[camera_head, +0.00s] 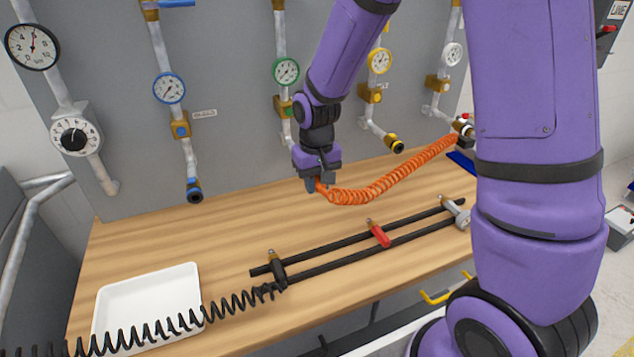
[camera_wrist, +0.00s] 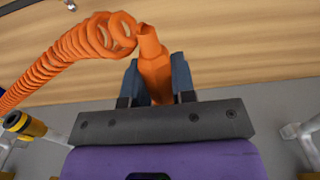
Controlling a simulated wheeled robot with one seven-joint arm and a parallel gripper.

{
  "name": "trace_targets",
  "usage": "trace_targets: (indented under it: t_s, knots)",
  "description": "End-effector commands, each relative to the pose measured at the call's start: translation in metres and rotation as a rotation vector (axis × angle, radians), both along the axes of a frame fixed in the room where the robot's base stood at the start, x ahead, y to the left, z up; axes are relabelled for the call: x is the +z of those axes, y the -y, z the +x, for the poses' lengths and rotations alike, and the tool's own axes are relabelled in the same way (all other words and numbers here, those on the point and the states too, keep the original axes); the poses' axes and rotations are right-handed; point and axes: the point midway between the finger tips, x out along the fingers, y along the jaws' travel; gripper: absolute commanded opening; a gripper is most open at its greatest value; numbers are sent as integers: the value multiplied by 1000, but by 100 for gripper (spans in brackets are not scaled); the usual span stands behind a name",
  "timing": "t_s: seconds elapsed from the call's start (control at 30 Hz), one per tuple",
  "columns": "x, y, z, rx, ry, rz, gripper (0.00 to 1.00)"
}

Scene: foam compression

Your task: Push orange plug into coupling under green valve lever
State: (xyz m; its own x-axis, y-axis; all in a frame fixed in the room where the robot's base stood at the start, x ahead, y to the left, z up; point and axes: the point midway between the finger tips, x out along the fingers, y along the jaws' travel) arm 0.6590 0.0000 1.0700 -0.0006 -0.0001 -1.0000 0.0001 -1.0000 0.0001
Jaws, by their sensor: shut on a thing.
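My gripper (camera_head: 314,180) is in front of the panel, above the back of the wooden bench. It is shut on the orange plug, whose body (camera_wrist: 152,62) shows between the fingers in the wrist view. An orange coiled hose (camera_head: 385,185) runs from the plug to a fitting at the right. The green-ringed gauge (camera_head: 286,71) is on a pipe left of my arm, with a green valve part (camera_head: 287,108) below it. The coupling under it is hidden or unclear behind my gripper and wrist.
A blue-ended coupling (camera_head: 194,190) is left and a yellow-ended one (camera_head: 396,146) right. A rail rack (camera_head: 335,246) with a red clamp (camera_head: 378,233) lies on the bench. A white tray (camera_head: 112,312) and a black coiled hose (camera_head: 165,328) are at the front left.

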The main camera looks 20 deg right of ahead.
Motion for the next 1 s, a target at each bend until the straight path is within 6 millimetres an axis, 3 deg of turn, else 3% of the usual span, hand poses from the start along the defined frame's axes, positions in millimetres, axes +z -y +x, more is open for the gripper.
trace_targets:
  t_s: [0.7,0.73,0.83,1.0]
  knots:
    - [1,0,8,-1,4,1,0]
    - [1,0,8,0,4,1,31]
    - [1,0,8,0,3,0,54]
    - [0,0,7,0,2,0,54]
